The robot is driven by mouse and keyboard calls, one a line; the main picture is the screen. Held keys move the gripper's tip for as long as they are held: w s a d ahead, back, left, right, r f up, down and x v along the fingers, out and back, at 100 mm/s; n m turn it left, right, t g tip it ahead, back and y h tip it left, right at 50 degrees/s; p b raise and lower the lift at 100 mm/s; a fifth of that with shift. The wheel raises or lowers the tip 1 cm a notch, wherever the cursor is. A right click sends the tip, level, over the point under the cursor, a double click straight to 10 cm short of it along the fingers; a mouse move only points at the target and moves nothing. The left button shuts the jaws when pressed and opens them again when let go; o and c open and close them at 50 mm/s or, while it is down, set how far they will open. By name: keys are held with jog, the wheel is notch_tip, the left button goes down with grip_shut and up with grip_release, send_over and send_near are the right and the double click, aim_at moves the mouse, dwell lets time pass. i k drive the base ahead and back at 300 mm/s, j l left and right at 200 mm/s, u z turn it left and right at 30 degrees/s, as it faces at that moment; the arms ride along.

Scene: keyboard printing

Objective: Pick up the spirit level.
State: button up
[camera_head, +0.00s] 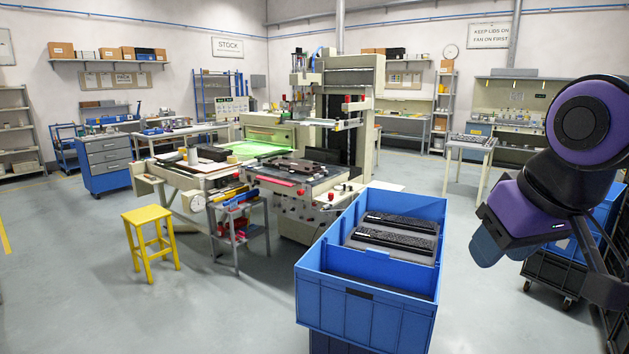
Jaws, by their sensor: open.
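I cannot surely pick out the spirit level. A small yellow bar (242,198) lies among tools on top of a grey cart (268,217) in the middle of the room; it may be the level, but it is too small to tell. My gripper (486,250) hangs at the right on my purple and black arm, far from the cart. Its fingers point down and left, open, and I see nothing between them.
A blue crate (365,310) with keyboards (393,240) stands in front, between my gripper and the cart. A yellow stool (149,218) stands left of the cart. A large printing machine (345,115) stands behind. The floor at front left is clear.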

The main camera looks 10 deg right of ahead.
aim_at(317, 176)
jog(key=i+j+u, duration=0.7)
jog(key=i+u, duration=0.2)
jog(key=i+j+u, duration=0.1)
jog(key=i+u, duration=0.4)
jog(key=i+z, duration=0.2)
jog(key=i, duration=0.35)
jog(key=i+j+z, duration=0.15)
jog(key=i, duration=0.35)
jog(key=i+j+z, duration=0.2)
jog(key=i, duration=0.35)
jog(key=i+l+z, duration=0.25)
jog(key=i+z, duration=1)
jog(key=i, duration=0.25)
jog(key=i+j+z, duration=0.3)
jog(key=i+z, duration=0.15)
jog(key=i+l+z, duration=0.1)
jog(key=i, duration=0.6)
jog(key=i+l+z, duration=0.15)
jog(key=i, duration=0.55)
jog(key=l, duration=0.1)
